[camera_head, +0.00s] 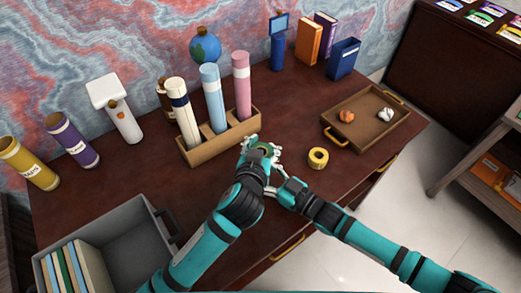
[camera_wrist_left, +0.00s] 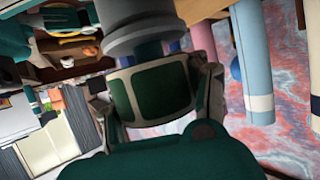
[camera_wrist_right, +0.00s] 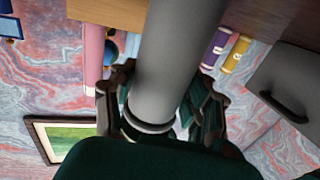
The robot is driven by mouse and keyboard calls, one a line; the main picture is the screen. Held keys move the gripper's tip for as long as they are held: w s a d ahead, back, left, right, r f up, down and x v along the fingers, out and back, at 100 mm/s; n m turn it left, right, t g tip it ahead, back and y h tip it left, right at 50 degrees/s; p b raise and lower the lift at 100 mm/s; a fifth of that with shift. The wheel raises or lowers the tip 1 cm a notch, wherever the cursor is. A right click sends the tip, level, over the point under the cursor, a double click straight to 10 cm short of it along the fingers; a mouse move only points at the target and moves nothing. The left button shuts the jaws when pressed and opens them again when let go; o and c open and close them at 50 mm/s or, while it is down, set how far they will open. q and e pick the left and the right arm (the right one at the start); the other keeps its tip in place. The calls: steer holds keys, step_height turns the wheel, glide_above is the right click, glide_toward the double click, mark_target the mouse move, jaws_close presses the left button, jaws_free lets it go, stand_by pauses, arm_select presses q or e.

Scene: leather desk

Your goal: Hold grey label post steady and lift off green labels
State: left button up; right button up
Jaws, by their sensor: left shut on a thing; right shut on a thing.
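The green labels (camera_wrist_left: 160,92), green panels in a pale frame, sit between the fingers of my left gripper (camera_wrist_left: 155,100), which is shut on them. The grey label post (camera_wrist_left: 145,35) meets the labels in the left wrist view, with a wider grey collar. I cannot tell whether the labels still touch it. My right gripper (camera_wrist_right: 157,105) is shut on the smooth grey shaft of the post, which also fills the middle of the right wrist view (camera_wrist_right: 175,60). In the head view, my left gripper (camera_head: 260,150) and right gripper (camera_head: 283,180) are close together and mostly hide the post.
A wooden rack (camera_head: 225,140) with tall bottles stands just behind the grippers. A yellow tape roll (camera_head: 318,158) lies close on the right, before a wooden tray (camera_head: 368,125). A grey bin (camera_head: 130,245) with books is at the front left. The desk's front edge is near.

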arm_select(q)
step_height(320, 180, up, 9)
steer(key=shift+f, duration=0.15)
steer(key=shift+a, duration=0.1)
arm_select(e)
steer(key=o, duration=1.3)
